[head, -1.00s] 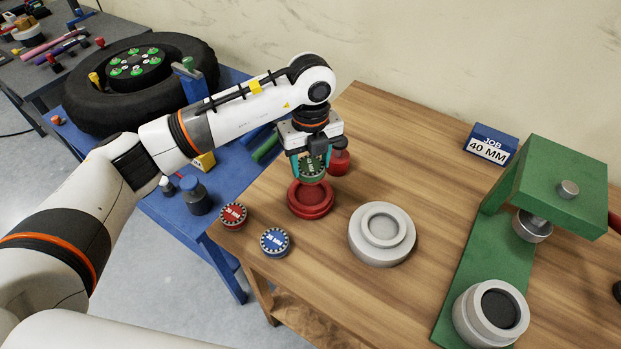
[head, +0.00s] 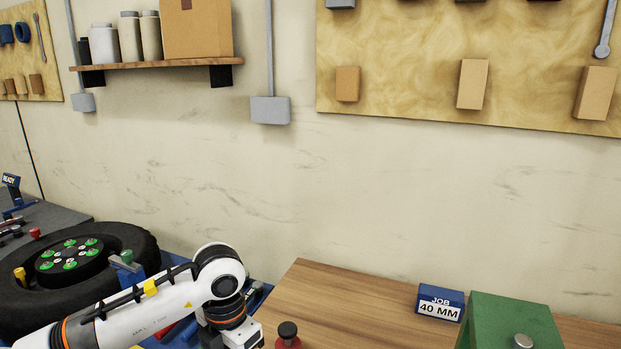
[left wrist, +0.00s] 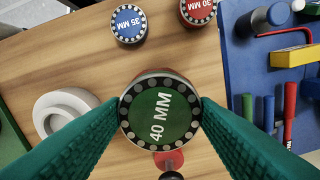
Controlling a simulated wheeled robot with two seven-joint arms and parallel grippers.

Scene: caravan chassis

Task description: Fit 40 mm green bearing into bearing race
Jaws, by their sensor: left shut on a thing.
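In the left wrist view the green bearing (left wrist: 160,116), marked 40 MM, is between the teal fingers of my left gripper (left wrist: 160,118), which is shut on it. A reddish rim shows just behind the bearing; I cannot tell whether they touch. A pale grey ring-shaped piece (left wrist: 62,112), likely the bearing race, stands apart on the wooden table to the left. In the head view my left arm reaches in at the bottom, and its fingers and the bearing are below the picture. My right gripper is not in view.
A blue 35 MM bearing (left wrist: 129,24) and a red 30 MM bearing (left wrist: 198,10) lie on the table (head: 350,300). A red piece with a dark knob (head: 288,336) stands near my arm. A JOB 40 MM sign (head: 440,302) and a green press (head: 510,322) are at right.

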